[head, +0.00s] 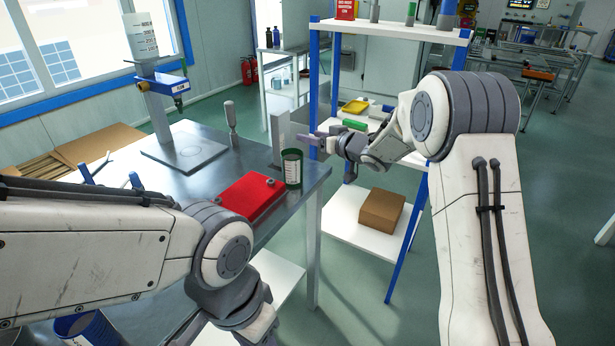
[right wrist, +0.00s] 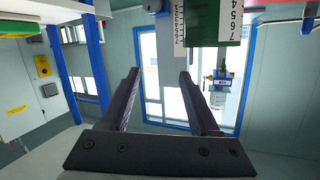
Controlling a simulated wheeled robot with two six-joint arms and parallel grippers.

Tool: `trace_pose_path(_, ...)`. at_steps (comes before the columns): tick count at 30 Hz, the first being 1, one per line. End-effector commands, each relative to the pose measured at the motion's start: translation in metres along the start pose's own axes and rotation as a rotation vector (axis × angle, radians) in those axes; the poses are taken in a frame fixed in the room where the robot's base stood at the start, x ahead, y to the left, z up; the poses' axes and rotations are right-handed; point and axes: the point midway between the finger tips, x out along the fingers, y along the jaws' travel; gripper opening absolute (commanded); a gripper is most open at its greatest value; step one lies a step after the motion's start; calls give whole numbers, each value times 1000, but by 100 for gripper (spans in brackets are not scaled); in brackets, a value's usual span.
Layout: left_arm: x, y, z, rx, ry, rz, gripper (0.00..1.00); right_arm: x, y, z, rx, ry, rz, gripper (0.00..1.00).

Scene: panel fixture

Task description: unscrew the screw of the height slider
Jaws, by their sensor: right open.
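The height slider (head: 168,84) is a blue block on a grey upright post, which rises from a flat plate (head: 186,150) on the metal table. A small brass-coloured screw (head: 143,87) sticks out of the slider's left side. The slider also shows upside down and small in the right wrist view (right wrist: 222,77). My right gripper (head: 303,138) is at the table's right corner, well to the right of the slider, with its fingers pointing left. In the right wrist view its fingers (right wrist: 160,74) are apart with nothing between them. My left arm crosses the lower left, its gripper out of sight.
A green-rimmed can (head: 292,168) and a grey upright block (head: 279,138) stand close to my right gripper. A red box (head: 251,196) and a grey-handled tool (head: 231,116) are on the table (head: 203,184). A blue-posted shelf (head: 350,215) stands to the right.

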Motion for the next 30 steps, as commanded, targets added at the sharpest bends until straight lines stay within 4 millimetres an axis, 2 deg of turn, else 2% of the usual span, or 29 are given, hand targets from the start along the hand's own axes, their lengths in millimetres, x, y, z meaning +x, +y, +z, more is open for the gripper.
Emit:
trace_pose_path(1, 22, -2, 1, 0, 0, 0, 50, 5, 25, 30, 24, 37, -54, 62)
trace_pose_path(3, 34, -2, 2, 0, 0, 0, 50, 3, 42, 49, 53, 82, -149, 62)
trace_pose_path(6, 46, -3, 2, 0, 0, 0, 50, -8, 59, 75, 97, 115, -265, 62)
trace_pose_path(10, 53, -4, 3, 0, 0, 0, 50, -21, 69, 95, 135, 133, -364, 62)
trace_pose_path(13, 54, -4, 3, 0, 1, 0, 50, -24, 69, 100, 149, 136, -397, 62)
trace_pose_path(16, 55, -4, 3, 0, 1, 0, 50, -15, 64, 99, 149, 136, -406, 62)
trace_pose_path(24, 60, -4, 3, 0, 1, 0, 50, 30, 45, 91, 148, 136, -406, 62)
trace_pose_path(30, 62, -4, 3, 0, 1, 0, 50, 58, 34, 86, 148, 137, -403, 62)
